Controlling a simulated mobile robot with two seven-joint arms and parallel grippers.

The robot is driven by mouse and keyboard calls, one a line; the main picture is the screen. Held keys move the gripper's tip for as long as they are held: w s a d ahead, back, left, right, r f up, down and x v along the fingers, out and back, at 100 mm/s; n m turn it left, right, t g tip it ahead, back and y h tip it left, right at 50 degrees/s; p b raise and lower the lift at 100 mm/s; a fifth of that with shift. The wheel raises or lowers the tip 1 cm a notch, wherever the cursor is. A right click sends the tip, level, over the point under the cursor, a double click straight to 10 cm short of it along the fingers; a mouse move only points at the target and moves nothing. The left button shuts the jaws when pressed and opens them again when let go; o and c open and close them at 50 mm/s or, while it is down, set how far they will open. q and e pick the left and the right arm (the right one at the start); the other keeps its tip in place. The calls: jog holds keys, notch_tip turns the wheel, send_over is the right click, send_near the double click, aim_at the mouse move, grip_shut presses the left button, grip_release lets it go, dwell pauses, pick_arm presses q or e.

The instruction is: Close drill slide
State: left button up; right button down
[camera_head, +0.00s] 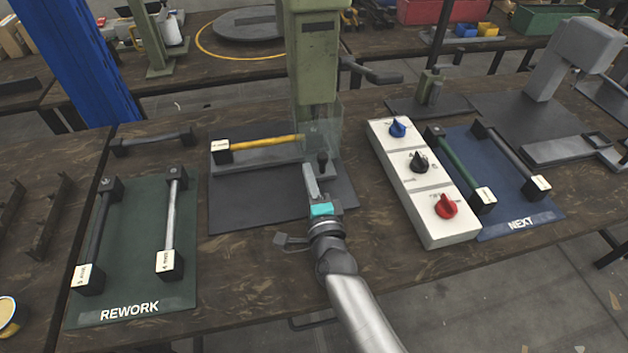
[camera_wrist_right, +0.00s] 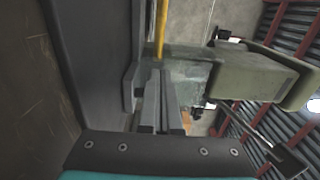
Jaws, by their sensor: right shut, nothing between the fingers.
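The green drill press (camera_head: 318,60) stands at the back middle of the table on a dark base plate (camera_head: 255,203). A clear guard (camera_head: 326,128) hangs below its head. A yellow bar (camera_head: 262,143) with a white-labelled end block lies on a grey slide under the press, its right end at the guard. My right gripper (camera_head: 310,178) is shut and empty, just in front of the guard and a black knob (camera_head: 322,160). In the right wrist view its fingers (camera_wrist_right: 160,105) point toward the guard (camera_wrist_right: 188,80) and yellow bar (camera_wrist_right: 161,30); contact is unclear. My left gripper is out of view.
A white control box (camera_head: 425,190) with blue, black and red knobs stands right of the press. Beyond it lies the blue NEXT mat (camera_head: 512,217) with two handles. The green REWORK mat (camera_head: 135,250) with two handles lies left. Bare tabletop shows between the REWORK mat and my right arm.

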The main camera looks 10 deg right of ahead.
jog(key=s, duration=0.4)
jog(key=shift+d+p, duration=0.15)
jog(key=shift+p, duration=0.15)
jog(key=s, duration=0.4)
jog(key=shift+s+p, duration=0.3)
jog(key=shift+s, duration=0.55)
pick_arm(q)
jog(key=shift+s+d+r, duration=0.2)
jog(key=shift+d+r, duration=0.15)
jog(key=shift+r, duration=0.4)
pick_arm(e)
jog(key=shift+s, duration=0.1)
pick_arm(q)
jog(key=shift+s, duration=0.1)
